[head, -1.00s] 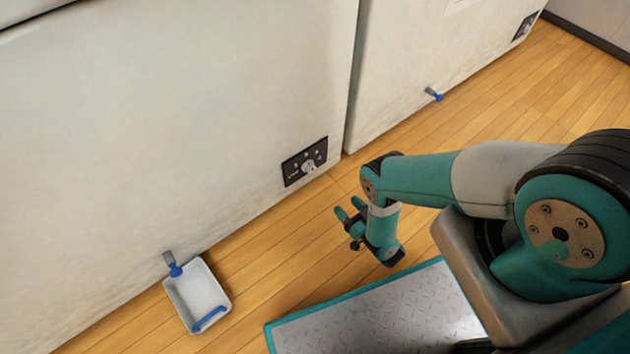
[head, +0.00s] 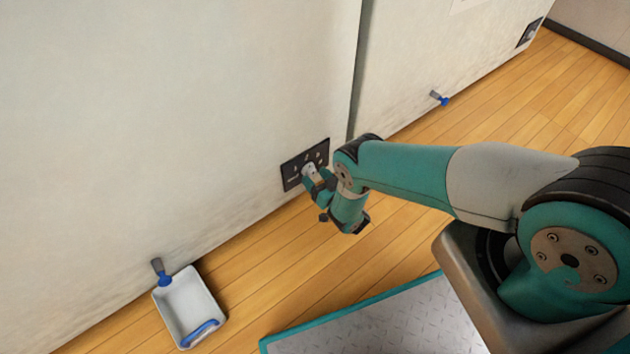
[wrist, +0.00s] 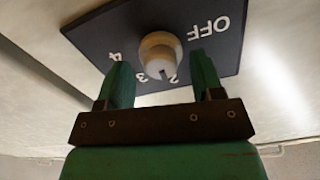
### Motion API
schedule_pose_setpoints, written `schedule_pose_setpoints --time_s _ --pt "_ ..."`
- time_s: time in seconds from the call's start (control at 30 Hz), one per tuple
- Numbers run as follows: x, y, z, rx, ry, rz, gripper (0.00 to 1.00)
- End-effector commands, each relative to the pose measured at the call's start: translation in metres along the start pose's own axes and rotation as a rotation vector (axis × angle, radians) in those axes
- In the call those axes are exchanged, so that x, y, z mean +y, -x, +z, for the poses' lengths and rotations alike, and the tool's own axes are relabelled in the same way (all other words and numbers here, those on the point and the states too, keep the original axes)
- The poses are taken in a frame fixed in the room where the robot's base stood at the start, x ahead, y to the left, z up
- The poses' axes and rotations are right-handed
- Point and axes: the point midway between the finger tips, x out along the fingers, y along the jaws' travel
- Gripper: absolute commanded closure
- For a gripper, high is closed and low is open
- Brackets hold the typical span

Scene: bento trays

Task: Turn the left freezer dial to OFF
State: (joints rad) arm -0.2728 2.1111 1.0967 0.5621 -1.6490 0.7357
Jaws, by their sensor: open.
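The left freezer (head: 180,110) is a large white chest with a black dial panel (head: 291,175) low on its front, near its right end. In the wrist view the panel (wrist: 95,35) carries the marks OFF, 2, 3 and 4 around a round whitish dial (wrist: 160,52). A dark pointer line on the dial faces down, between 2 and 3. My gripper (head: 307,180) is at the panel in the head view. In the wrist view my gripper (wrist: 162,80) is open, with one green finger on each side below the dial. I cannot tell whether the fingers touch it.
A second white freezer (head: 410,60) stands to the right with its own dark panel (head: 530,33). Blue-ended drain spouts (head: 161,272) stick out low on both fronts. A white tray with a blue handle (head: 185,300) lies under the left spout. The wooden floor between is clear.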

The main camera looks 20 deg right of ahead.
Motion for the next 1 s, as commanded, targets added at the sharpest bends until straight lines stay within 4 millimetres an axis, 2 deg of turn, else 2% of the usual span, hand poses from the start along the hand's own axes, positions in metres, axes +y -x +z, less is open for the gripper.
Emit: schedule_pose_setpoints --time_s 0.13,0.37,0.47,0.6,1.0 --pt "0.0000 -0.0069 0.0004 0.001 0.001 0.000 0.39" --pt "-0.0002 -0.0073 -0.0008 0.000 0.000 0.000 0.39" --pt "-0.0002 -0.0072 -0.0007 0.000 0.000 0.000 0.58" --pt "-0.0001 -0.0071 -0.0006 0.000 0.000 0.000 0.88" --pt "0.0000 -0.0068 -0.0004 0.000 0.063 0.000 0.88"
